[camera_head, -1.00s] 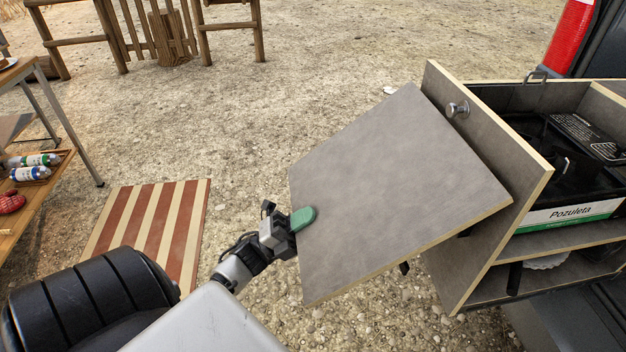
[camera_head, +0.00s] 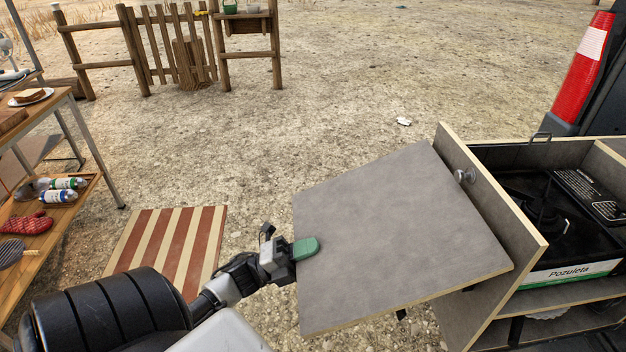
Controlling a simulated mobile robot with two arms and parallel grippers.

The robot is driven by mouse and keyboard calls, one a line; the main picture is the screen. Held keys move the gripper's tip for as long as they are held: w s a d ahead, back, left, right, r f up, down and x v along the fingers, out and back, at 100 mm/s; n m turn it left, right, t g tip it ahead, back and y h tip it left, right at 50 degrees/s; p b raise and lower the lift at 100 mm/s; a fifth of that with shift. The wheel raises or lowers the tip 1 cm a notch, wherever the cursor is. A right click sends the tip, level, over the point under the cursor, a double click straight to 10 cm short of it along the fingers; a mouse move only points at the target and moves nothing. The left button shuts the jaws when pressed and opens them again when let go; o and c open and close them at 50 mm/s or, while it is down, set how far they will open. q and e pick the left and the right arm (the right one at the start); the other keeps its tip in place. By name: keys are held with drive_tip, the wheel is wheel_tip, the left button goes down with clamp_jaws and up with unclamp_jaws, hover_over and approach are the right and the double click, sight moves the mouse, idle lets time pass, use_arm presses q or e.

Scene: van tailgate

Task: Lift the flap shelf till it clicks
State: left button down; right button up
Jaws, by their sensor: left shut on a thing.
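The flap shelf (camera_head: 400,235) is a grey board with a pale plywood edge. It juts out to the left from the side panel of the van's kitchen box (camera_head: 500,235) and is raised, with its surface in view. My left gripper (camera_head: 292,250) is at the shelf's left edge, shut on the green tab (camera_head: 305,249) there. A round metal knob (camera_head: 465,176) sits on the side panel above the shelf. A dark piece shows below the shelf's front edge; the rest of the underside is hidden. My right gripper is not in view.
A striped mat (camera_head: 165,245) lies on the gravel at left. A table (camera_head: 75,115) with bottles on its lower shelf stands at far left. Open ground lies behind the flap.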

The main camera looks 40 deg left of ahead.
use_arm(q)
drive_tip(key=shift+a+r+p, duration=0.1)
drive_tip(key=shift+r+p, duration=0.2)
drive_tip(key=shift+r, duration=0.25)
drive_tip(key=shift+s+a+r+g+y+p, duration=0.1)
drive_tip(key=shift+s+r+g+y+p, duration=0.05)
drive_tip(key=shift+r+p, duration=0.35)
drive_tip(key=shift+s+a+r+g+y+p, duration=0.15)
drive_tip(key=shift+r+p, duration=0.2)
drive_tip(key=shift+p, duration=0.25)
wheel_tip(320, 180, up, 11)
drive_tip(key=g+y+p, duration=0.1)
drive_tip(key=g+p, duration=0.1)
drive_tip(key=p, duration=1.1)
drive_tip(key=shift+s+a+y, duration=0.3)
drive_tip(key=shift+s+a, duration=0.1)
drive_tip(key=shift+s, duration=0.05)
drive_tip(key=shift+f, duration=0.1)
drive_tip(key=c, duration=1.4)
unclamp_jaws()
drive_tip(key=shift+f, duration=0.1)
drive_tip(key=shift+f, duration=0.1)
